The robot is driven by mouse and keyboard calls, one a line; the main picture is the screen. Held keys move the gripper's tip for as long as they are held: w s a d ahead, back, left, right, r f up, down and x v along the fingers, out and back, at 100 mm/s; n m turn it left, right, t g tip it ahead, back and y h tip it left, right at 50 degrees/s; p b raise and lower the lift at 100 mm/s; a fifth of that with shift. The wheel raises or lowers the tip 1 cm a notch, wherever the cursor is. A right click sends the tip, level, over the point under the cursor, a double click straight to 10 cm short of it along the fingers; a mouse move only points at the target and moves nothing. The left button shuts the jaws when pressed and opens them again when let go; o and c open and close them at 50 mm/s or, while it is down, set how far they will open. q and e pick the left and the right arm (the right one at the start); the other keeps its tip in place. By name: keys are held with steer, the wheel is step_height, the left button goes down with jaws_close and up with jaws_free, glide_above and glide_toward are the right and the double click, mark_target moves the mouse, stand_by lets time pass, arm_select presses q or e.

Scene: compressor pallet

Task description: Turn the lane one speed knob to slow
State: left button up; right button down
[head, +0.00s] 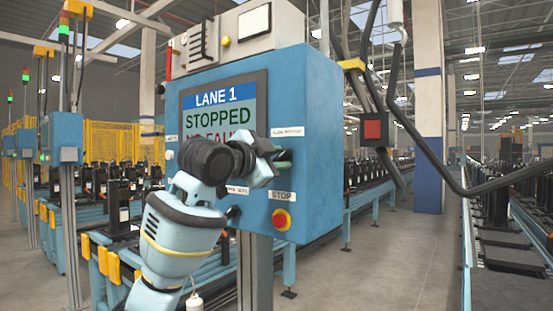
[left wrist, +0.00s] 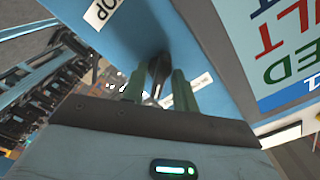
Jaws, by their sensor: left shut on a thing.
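The blue control box (head: 315,200) carries a screen (head: 215,105) reading LANE 1 and STOPPED, its lower line partly covered by my left arm. My left gripper (head: 283,160) is at the front of the box, below a small white label (head: 287,131) too small to read. In the left wrist view, the green fingers (left wrist: 158,88) stand on either side of a black knob (left wrist: 157,70) and are shut on it. The knob's pointer and scale cannot be read. In the head view the knob is hidden behind the gripper. My right gripper is not in view.
Another black knob (head: 233,212) is lower left. Conveyors flank the box; clear floor (head: 390,265) lies at right.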

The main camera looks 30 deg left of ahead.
arm_select(q)
steer(key=n, duration=1.1)
steer(key=shift+n, duration=0.3)
steer(key=n, duration=0.5)
steer(key=shift+d, duration=0.1)
steer(key=n, duration=0.6)
stand_by(0.3)
steer(key=o, duration=0.6)
